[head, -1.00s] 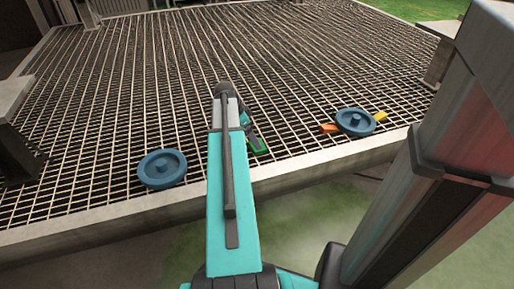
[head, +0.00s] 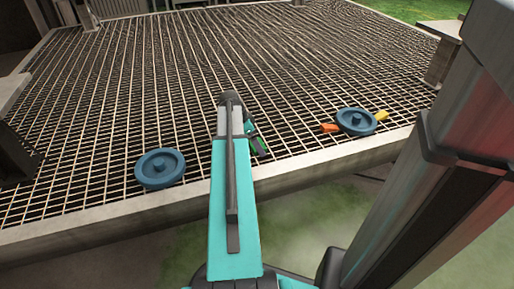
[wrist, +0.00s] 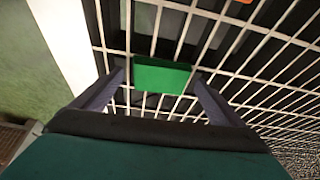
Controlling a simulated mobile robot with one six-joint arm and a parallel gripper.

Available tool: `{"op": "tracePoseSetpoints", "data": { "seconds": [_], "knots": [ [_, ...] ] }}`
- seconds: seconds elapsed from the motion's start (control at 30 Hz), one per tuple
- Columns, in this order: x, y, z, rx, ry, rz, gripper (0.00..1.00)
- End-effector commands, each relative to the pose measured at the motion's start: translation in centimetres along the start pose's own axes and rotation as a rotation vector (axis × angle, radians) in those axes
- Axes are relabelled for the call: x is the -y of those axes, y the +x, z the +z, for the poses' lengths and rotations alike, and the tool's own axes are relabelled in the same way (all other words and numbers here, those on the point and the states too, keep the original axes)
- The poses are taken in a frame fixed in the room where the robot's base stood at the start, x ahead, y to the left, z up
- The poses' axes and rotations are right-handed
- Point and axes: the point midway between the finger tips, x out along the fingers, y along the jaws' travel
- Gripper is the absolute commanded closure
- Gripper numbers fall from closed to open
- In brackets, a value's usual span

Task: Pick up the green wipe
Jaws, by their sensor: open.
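The green wipe (wrist: 162,75) is a flat green rectangle lying on the metal grating. In the wrist view it lies just beyond and between the fingertips of my gripper (wrist: 157,80), which is open and empty. In the head view only a small part of the wipe (head: 258,146) shows beside my gripper (head: 257,145), with the rest hidden behind it. The gap in height between fingertips and wipe cannot be told.
The pale edge beam (head: 330,157) borders the grating (head: 110,100).

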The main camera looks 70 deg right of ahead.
Motion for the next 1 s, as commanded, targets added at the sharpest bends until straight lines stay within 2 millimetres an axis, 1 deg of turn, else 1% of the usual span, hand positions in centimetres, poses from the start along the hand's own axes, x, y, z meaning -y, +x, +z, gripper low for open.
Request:
{"op": "tracePoseSetpoints", "data": {
  "seconds": [0.5, 0.67, 0.7, 0.77, 1.0],
  "knots": [
    [0.03, -0.06, 0.05, 0.0, -0.001, -0.001, 0.08],
    [0.04, -0.07, 0.07, 0.0, -0.001, -0.001, 0.35],
    [0.04, -0.07, 0.07, 0.0, -0.001, -0.001, 0.42],
    [0.04, -0.07, 0.08, 0.0, -0.001, -0.001, 0.51],
    [0.05, -0.1, 0.09, 0.0, -0.001, -0.001, 0.52]
  ]
}}
